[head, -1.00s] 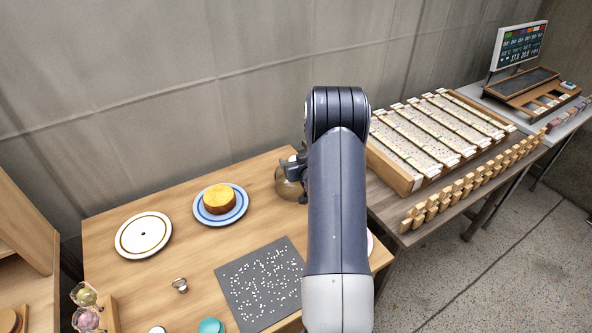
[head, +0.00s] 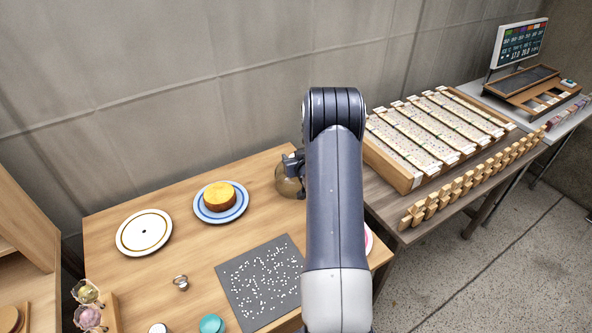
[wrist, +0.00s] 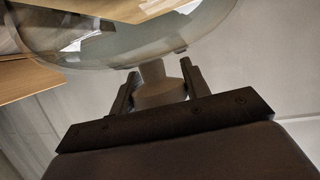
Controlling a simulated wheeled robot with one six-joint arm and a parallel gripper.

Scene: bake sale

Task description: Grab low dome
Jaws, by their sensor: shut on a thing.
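The low dome (head: 286,188) is a see-through, brownish glass cover at the back right of the wooden table, partly hidden behind my arm in the head view. In the wrist view the clear dome (wrist: 130,45) fills the top of the picture, with its knob (wrist: 160,92) between my fingers. My gripper (wrist: 160,85) is shut on that knob. In the head view my gripper (head: 293,168) is at the dome's upper side, mostly hidden by my arm. I cannot tell whether the dome's rim touches the table.
A blue-rimmed plate with a yellow cake (head: 220,197) and a white plate (head: 144,233) stand left of the dome. A dark speckled mat (head: 262,283) and a small metal-topped item (head: 181,282) lie in front. A wooden rack (head: 435,135) stands on the table to the right.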

